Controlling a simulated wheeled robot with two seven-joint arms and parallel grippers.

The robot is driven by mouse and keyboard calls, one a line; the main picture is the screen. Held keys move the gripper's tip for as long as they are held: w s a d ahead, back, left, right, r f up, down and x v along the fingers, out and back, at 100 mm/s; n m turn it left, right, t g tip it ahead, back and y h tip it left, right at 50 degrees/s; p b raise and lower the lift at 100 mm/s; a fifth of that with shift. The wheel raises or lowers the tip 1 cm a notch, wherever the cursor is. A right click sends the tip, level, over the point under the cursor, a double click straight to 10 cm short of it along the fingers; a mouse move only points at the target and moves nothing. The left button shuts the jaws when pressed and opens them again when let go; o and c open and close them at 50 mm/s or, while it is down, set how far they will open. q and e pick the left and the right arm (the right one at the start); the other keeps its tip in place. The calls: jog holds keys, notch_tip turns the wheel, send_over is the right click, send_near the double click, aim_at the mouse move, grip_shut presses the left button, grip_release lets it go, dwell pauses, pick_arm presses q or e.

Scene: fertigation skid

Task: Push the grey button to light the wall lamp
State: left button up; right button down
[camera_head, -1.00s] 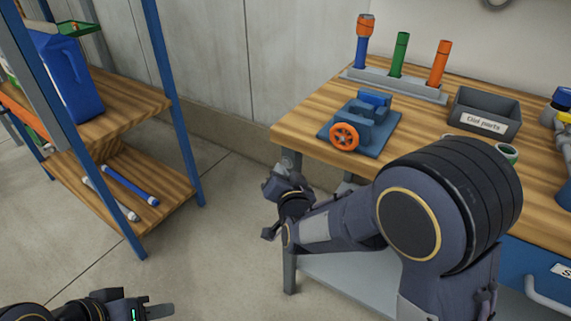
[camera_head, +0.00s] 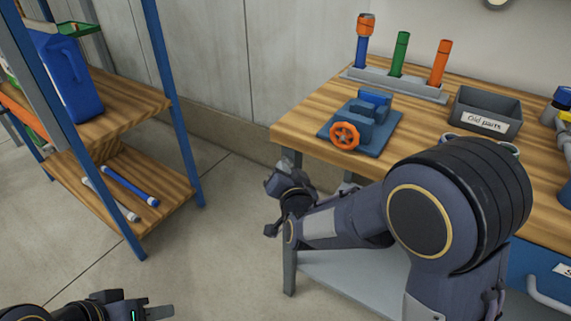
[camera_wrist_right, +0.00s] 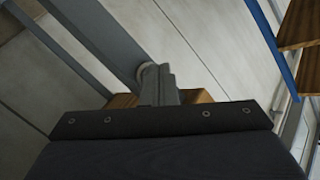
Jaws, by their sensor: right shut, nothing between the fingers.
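I do not see a grey button in either view. A round, pale-faced fitting with a dark rim (camera_head: 497,3) is cut off by the top edge of the head view; I cannot tell whether it is the wall lamp. My right gripper (camera_wrist_right: 158,85) is shut and empty in the right wrist view. In the head view it hangs at the end of my right arm, beside the bench's left front corner and below its top. My left gripper (camera_head: 150,313) is partly in view at the bottom left, over the floor; its opening is unclear.
The wooden bench (camera_head: 305,128) carries a blue vise (camera_head: 372,128) with an orange handwheel, a rack (camera_head: 395,85) of coloured tubes and a grey bin (camera_head: 484,108). A shelf unit (camera_head: 165,150) stands left. Floor between them is clear.

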jog(key=shift+s, duration=0.15)
jog(key=shift+s+a, duration=0.2)
jog(key=shift+a, duration=0.05)
jog(key=s+a, duration=0.3)
jog(key=s, duration=0.2)
jog(key=shift+a, duration=0.25)
dwell(0.5)
